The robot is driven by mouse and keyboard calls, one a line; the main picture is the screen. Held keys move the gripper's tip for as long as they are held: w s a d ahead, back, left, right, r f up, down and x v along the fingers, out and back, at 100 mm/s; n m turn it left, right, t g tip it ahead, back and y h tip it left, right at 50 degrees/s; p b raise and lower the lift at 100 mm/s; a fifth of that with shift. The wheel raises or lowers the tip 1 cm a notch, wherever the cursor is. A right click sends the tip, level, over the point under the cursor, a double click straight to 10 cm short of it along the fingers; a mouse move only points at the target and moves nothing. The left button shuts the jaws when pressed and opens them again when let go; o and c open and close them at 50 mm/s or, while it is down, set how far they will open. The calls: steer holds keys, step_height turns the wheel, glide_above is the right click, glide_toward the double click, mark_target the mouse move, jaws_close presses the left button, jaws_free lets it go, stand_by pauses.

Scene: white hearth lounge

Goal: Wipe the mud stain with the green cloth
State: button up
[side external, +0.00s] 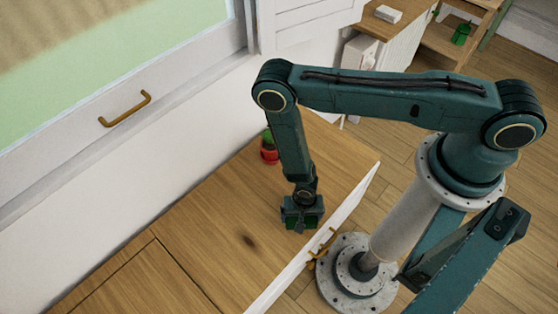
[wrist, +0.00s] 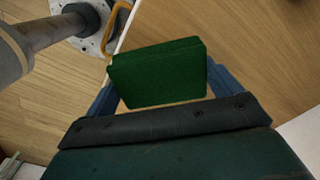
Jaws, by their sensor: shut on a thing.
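My gripper (side external: 302,212) points down near the front edge of the wooden counter top, to the right of the stain. In the wrist view my gripper (wrist: 158,85) is shut on the green cloth (wrist: 160,72), a thick folded dark green block between its two blue fingers. The cloth also shows in the side view as a small green edge (side external: 313,220) beneath the gripper. Whether the cloth touches the counter is hard to tell. The mud stain (side external: 249,241) is a small dark brown spot on the counter, left of and below the gripper in the side view.
A small cactus in a red pot (side external: 269,150) stands on the counter (side external: 195,240) by the wall, behind the gripper. A window with a brass handle (side external: 125,108) is at upper left. A drawer handle (side external: 322,243) projects from the counter's front.

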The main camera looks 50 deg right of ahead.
steer(key=shift+r, duration=2.6)
